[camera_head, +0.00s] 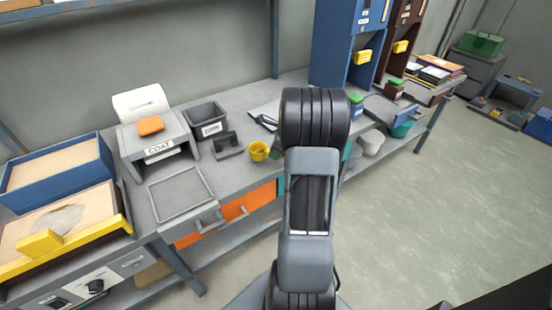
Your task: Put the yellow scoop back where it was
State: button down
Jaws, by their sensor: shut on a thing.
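No gripper shows; my arm (308,220) rises through the middle of the view, and its far end is hidden behind its own links. I cannot tell for sure which yellow thing is the scoop. A small yellow cup-like thing (258,151) stands on the grey bench (232,172), just left of my arm. A yellow block-like piece (40,243) lies at the front of the sand-coloured tray at the left. Yellow pieces also show on the blue cabinet (362,56) and the brown cabinet (400,46).
A COAT-labelled grey stand (158,152) carries an orange block (150,125). A dark bin (207,120) and a small dark holder (227,146) stand right of it. A blue-walled tray (103,152) is at far left. Open floor (440,220) lies to the right.

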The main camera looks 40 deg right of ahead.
aim_at(276, 165)
jog(key=shift+d+f, duration=0.1)
jog(key=shift+f, duration=1.6)
jog(key=shift+b, duration=0.3)
jog(key=shift+f, duration=0.15)
jog(key=c, duration=0.9)
grip_release()
